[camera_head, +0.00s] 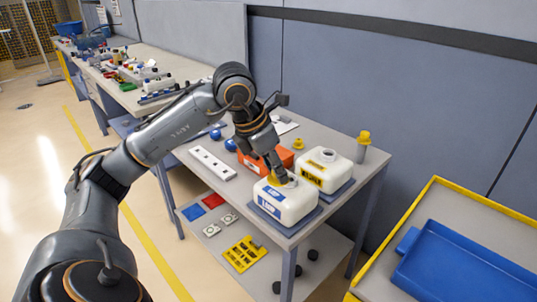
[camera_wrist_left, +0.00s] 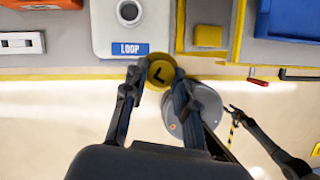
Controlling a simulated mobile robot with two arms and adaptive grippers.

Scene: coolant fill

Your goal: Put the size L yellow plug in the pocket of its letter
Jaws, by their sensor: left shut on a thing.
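My left gripper (camera_head: 279,178) is shut on the yellow plug. The plug (camera_wrist_left: 160,73) shows a dark letter L on its round face in the left wrist view. In the head view the plug (camera_head: 273,181) is partly hidden by the fingers, at the top of the white jug labelled LOOP (camera_head: 284,203). In the left wrist view it lies just below the jug's label, and the jug's round opening is uncovered. A white strip with dark pockets (camera_head: 212,163) lies left of the jug on the table; its letters are too small to read.
An orange box (camera_head: 267,161) stands between strip and jugs. A second white jug (camera_head: 325,170) stands behind right. Another yellow plug (camera_head: 298,144) is on the table and a yellow-topped grey cylinder (camera_head: 363,147) at its back corner. A blue tray (camera_head: 455,262) lies at right.

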